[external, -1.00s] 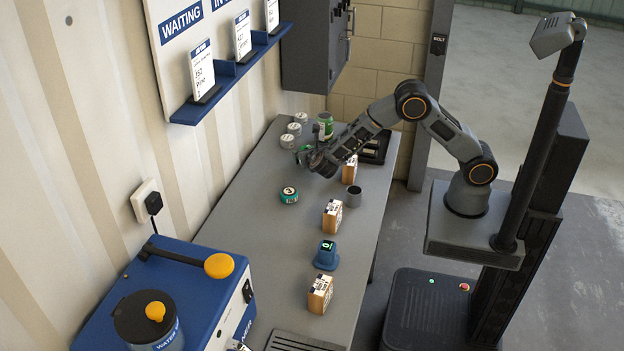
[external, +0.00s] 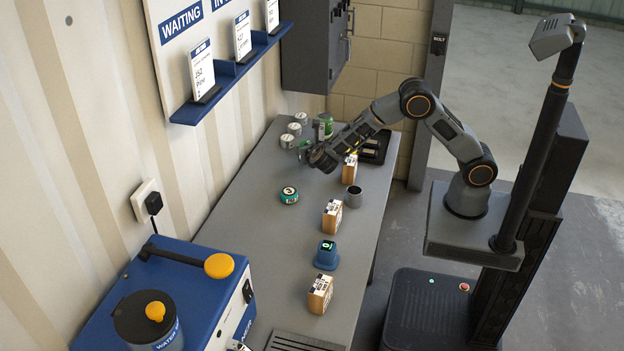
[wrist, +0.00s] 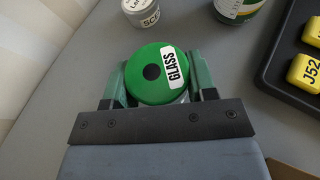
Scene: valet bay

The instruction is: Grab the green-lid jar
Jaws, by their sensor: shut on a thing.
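The green-lid jar (wrist: 154,74) is in the wrist view, with a round green lid, a black dot in its middle and a white label reading GLASS. My gripper (wrist: 158,82) is shut on it, one green finger on each side. Most of the jar's body is hidden under the lid. In the external view my gripper (external: 306,151) is at the far part of the grey bench (external: 250,225). The jar is mostly hidden there by my wrist. I cannot tell whether it touches the bench.
A green can (external: 326,126) and several white-lidded tins (external: 287,141) stand close behind my gripper. A black tray (wrist: 287,75) with yellow tagged items is to the right. A teal-sided tin (external: 289,195), a grey cup (external: 351,196) and cartons (external: 332,214) stand nearer on the bench.

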